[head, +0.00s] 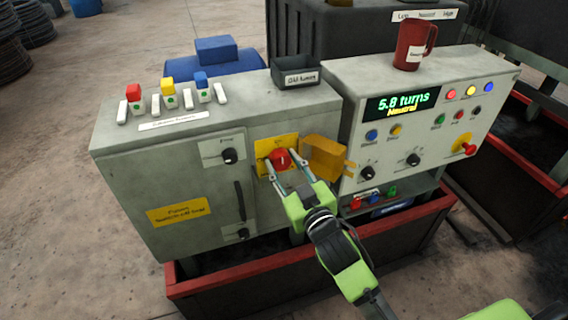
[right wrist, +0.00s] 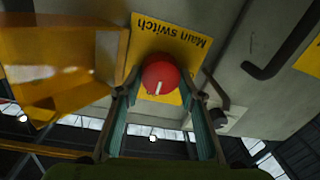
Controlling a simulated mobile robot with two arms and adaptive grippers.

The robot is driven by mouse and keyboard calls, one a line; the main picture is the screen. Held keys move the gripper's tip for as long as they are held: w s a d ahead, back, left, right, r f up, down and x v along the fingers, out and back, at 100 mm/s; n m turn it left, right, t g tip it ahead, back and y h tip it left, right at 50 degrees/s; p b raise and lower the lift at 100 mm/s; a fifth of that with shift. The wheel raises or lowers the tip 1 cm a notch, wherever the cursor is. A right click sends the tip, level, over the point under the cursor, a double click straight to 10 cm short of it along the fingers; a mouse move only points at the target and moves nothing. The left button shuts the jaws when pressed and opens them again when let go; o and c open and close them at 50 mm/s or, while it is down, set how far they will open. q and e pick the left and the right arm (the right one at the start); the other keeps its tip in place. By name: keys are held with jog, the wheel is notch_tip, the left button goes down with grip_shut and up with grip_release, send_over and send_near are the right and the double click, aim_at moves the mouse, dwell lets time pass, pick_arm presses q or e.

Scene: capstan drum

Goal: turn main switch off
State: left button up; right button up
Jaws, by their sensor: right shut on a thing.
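The main switch is a red round knob (head: 281,158) with a white mark, on a yellow plate (head: 263,146) on the grey cabinet's front. In the right wrist view the knob (right wrist: 160,76) sits below the upside-down "Main switch" lettering, its white mark running nearly up and down. An amber see-through cover (head: 325,157) stands swung open to the right of the knob; it also shows in the right wrist view (right wrist: 55,65). My right gripper (head: 286,166) has its fingers on both sides of the knob and is shut on it. My left gripper is out of view.
The right panel holds a display (head: 402,103) reading "5.8 turns Neutral", several small knobs and buttons. A red mug (head: 410,45) and a dark bin (head: 296,74) stand on top. A door handle (head: 240,200) lies left of the switch. Red-rimmed troughs (head: 310,262) stand below.

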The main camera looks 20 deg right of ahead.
jog(key=n+p, duration=0.2)
jog(key=shift+r+n, duration=0.2)
jog(key=shift+n, duration=0.2)
jog(key=n+p, duration=0.3)
jog(key=n, duration=0.1)
jog(key=shift+a, duration=0.15)
jog(key=n+p, duration=0.1)
jog(key=n, duration=0.1)
jog(key=n+p, duration=0.1)
jog(key=n, duration=0.2)
jog(key=shift+a+f+n+g+h, duration=0.1)
jog(key=shift+f+n+g+h, duration=0.05)
jog(key=shift+n+g+h, duration=0.15)
jog(key=n+p, duration=0.1)
jog(key=n, duration=0.3)
jog(key=shift+f+h, duration=0.15)
jog(key=shift+h, duration=0.15)
jog(key=shift+n, duration=0.4)
jog(key=o, duration=1.1)
